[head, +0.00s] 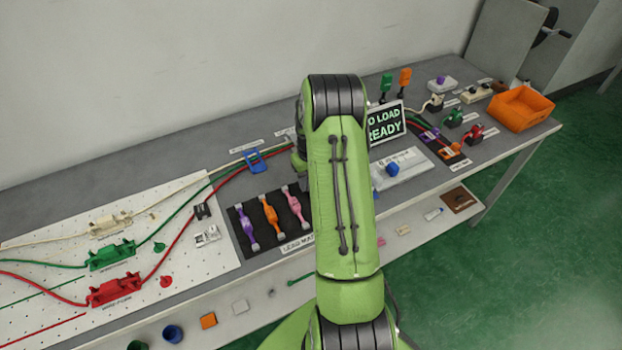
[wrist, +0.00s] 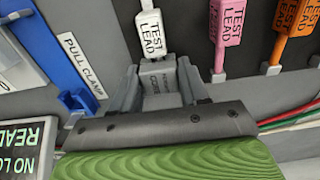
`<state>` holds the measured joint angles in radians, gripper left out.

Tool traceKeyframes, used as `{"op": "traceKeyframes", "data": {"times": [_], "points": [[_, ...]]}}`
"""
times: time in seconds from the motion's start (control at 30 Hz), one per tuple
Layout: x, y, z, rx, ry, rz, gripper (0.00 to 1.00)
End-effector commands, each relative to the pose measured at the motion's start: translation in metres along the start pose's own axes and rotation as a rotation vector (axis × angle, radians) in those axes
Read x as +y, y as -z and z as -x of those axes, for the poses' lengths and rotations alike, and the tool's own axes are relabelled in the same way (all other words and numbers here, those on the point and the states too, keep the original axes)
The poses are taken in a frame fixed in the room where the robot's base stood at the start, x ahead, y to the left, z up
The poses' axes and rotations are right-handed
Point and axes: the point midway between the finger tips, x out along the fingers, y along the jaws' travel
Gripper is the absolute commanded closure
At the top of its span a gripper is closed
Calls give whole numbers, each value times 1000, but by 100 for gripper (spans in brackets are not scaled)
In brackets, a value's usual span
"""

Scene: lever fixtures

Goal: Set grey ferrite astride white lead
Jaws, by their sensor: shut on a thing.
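The white lead (wrist: 150,32), with a TEST LEAD label, lies on the dark mat just beyond the fingertips. Its near end meets the ferrite's far edge in the picture. I cannot tell whether the ferrite touches it or sits around it. In the head view my green arm hides the ferrite and the white lead.
The lead mat (head: 237,230) also holds a pink lead (head: 294,205), an orange lead (head: 270,217) and a purple lead (head: 248,228). A blue clamp (head: 255,162) stands behind on the cables. A NO LOAD READY display (head: 387,123) stands right of my arm.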

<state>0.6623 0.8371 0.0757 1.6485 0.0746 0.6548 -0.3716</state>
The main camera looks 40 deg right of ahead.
Motion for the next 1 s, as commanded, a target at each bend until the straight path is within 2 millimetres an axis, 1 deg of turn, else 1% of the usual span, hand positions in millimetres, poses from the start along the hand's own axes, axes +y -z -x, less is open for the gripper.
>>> {"op": "traceKeyframes", "data": {"times": [0.03, 0.2, 0.43, 0.47, 0.6, 0.63, 0.83, 1.0], "points": [[0, 0, -4, 0, 0, 0, 86], [0, 0, -9, 0, 0, 1, 86], [0, 0, -9, 0, 0, 1, 86], [0, 0, -9, 0, 0, 0, 51], [0, 0, -9, 0, 0, 0, 30], [0, 0, -9, 0, 0, 0, 26], [0, 0, -9, 0, 0, 0, 26], [0, 0, -9, 0, 0, 0, 0]]}}
